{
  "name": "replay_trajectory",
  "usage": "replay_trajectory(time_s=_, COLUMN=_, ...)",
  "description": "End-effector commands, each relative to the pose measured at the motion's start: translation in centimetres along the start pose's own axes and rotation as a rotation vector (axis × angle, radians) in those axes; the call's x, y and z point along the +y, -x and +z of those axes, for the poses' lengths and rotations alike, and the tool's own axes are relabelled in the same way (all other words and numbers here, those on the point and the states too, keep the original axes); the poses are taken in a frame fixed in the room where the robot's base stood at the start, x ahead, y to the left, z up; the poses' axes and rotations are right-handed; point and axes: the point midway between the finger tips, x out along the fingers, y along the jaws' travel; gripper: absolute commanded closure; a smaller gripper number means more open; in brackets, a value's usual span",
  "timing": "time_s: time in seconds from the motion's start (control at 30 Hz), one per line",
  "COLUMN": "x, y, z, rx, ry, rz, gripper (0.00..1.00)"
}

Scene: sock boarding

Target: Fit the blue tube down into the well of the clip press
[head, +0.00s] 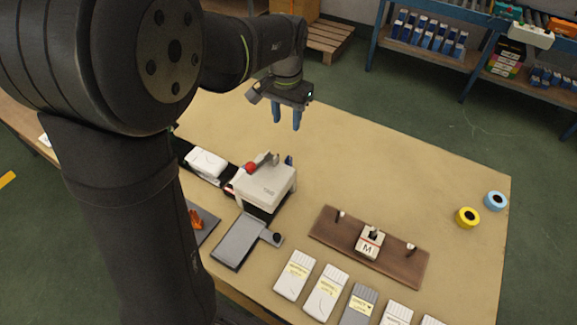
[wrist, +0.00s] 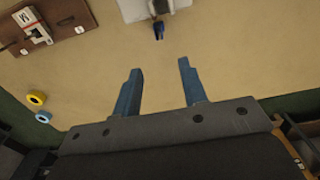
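The clip press (head: 266,187) is a white machine with a red knob, near the left middle of the table in the head view. Part of it shows at the top edge of the wrist view (wrist: 135,10). The small dark blue tube (head: 289,160) stands at the press's far side; in the wrist view the tube (wrist: 158,30) shows against the press's edge. I cannot tell whether it sits in the well, and its lower end is unclear. My gripper (head: 287,118) is open and empty, above the table beyond the tube. Its two blue fingers are spread in the wrist view (wrist: 160,67).
A brown board (head: 325,228) with an M-marked block (head: 370,243) lies right of the press. Yellow (head: 467,217) and blue (head: 495,201) rolls sit at the far right. Flat packs (head: 326,293) line the front edge. A grey plate (head: 238,242) lies before the press. The table's middle is clear.

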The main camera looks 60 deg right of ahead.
Motion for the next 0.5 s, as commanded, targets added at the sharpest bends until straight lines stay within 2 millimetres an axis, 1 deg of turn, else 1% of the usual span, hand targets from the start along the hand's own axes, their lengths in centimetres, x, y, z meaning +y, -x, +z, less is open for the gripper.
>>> replay_trajectory(time_s=0.03, x=-0.1, y=0.6, z=0.1, rx=0.000, ry=0.000, rz=0.000, gripper=0.61)
replay_trajectory(time_s=0.07, x=-0.1, y=0.5, z=0.1, rx=-0.003, ry=0.000, rz=0.001, gripper=0.61)
replay_trajectory(time_s=0.17, x=0.0, y=-0.8, z=0.1, rx=-0.006, ry=0.000, rz=0.001, gripper=0.61)
replay_trajectory(time_s=0.5, x=0.0, y=-8.1, z=0.2, rx=-0.008, ry=0.000, rz=0.002, gripper=0.61)
